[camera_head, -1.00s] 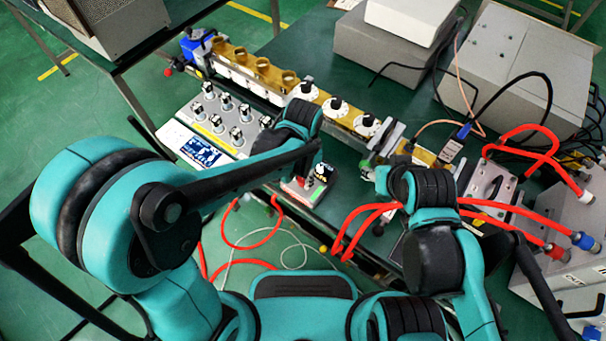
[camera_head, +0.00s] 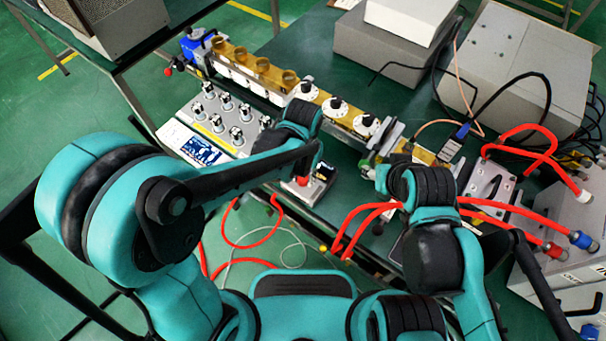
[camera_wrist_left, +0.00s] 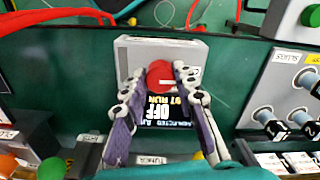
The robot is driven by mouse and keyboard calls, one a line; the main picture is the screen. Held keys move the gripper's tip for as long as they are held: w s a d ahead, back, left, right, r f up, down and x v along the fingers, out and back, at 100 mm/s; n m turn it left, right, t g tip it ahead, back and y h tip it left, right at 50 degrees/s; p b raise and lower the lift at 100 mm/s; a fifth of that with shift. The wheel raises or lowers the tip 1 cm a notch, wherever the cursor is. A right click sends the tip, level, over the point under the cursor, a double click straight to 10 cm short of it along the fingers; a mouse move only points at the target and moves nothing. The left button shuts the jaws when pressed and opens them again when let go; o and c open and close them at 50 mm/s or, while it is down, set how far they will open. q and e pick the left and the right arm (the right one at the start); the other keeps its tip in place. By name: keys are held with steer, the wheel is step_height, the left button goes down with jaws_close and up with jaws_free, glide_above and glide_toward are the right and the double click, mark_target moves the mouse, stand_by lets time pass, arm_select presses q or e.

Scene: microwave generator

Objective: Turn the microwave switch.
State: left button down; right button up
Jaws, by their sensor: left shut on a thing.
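The switch is a round red knob (camera_wrist_left: 160,76) on a small grey box (camera_wrist_left: 128,48) in the left wrist view. Below the knob in that view is a dark display (camera_wrist_left: 168,112) with bright text that includes "OFF". My left gripper (camera_wrist_left: 157,80) has one finger on each side of the knob and is shut on it. In the head view, the red knob (camera_head: 302,181) shows at the table's near edge, just below my left wrist, which hides most of the fingers. My right wrist (camera_head: 412,185) is further right; its fingers are hidden.
Red hoses (camera_head: 375,212) hang on the right. Grey instrument boxes (camera_head: 515,75) stand at the back right.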

mark_target(303, 177)
arm_select(q)
steer(key=c, duration=1.2)
jaws_free()
step_height(303, 177, up, 12)
steer(key=s+a+n+t, duration=0.1)
steer(key=a+t, duration=0.1)
steer(key=a, duration=0.4)
steer(key=s+a+n+t, duration=0.1)
steer(key=s+a+t, duration=0.1)
steer(key=a, duration=0.3)
steer(key=s+a+n+t, duration=0.2)
steer(key=a+t, duration=0.1)
steer(key=a, duration=0.3)
steer(key=shift+s+a+r, duration=0.15)
steer(key=shift+a, duration=0.2)
